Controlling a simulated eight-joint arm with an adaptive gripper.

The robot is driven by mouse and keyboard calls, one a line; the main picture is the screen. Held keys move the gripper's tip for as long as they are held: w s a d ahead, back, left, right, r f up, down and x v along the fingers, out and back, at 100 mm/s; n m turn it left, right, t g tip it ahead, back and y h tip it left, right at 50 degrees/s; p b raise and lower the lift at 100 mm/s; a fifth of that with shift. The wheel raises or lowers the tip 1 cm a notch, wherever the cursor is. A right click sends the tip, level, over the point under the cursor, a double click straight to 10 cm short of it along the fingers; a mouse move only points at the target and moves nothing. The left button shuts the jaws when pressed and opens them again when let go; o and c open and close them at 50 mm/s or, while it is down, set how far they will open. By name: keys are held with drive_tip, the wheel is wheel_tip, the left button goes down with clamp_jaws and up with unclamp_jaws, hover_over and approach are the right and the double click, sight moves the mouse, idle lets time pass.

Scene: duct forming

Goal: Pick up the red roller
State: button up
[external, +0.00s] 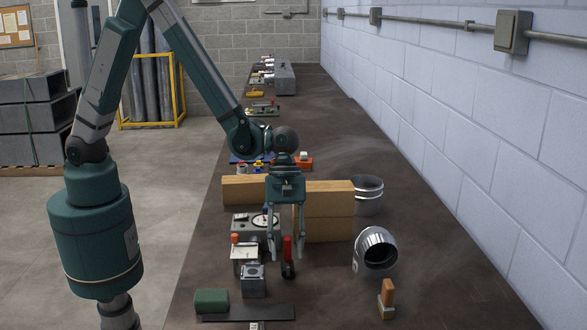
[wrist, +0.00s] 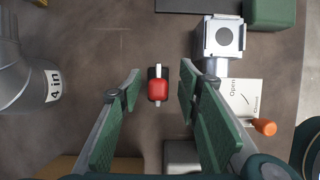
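The red roller (external: 287,249) stands on the dark bench, with its red handle up and its black end (external: 288,270) low. In the wrist view the red roller (wrist: 158,90) shows end-on between the fingers, with a dark part behind it. My gripper (external: 286,246) points down over it with its fingers spread. In the wrist view my gripper (wrist: 159,80) is open, with a clear gap on each side of the red handle. I see no finger touching it. How far the fingertips are above the bench is hard to tell.
Wooden blocks (external: 328,228) stand behind. A metal duct elbow (external: 377,250) lies right, an orange-handled brush (external: 387,296) front right.

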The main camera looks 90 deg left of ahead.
sight(288, 258)
drive_tip(key=shift+d+f, duration=0.1)
idle(0.3)
drive_tip(key=shift+x, duration=2.5)
drive_tip(key=shift+w, duration=0.15)
drive_tip(key=c, duration=1.1)
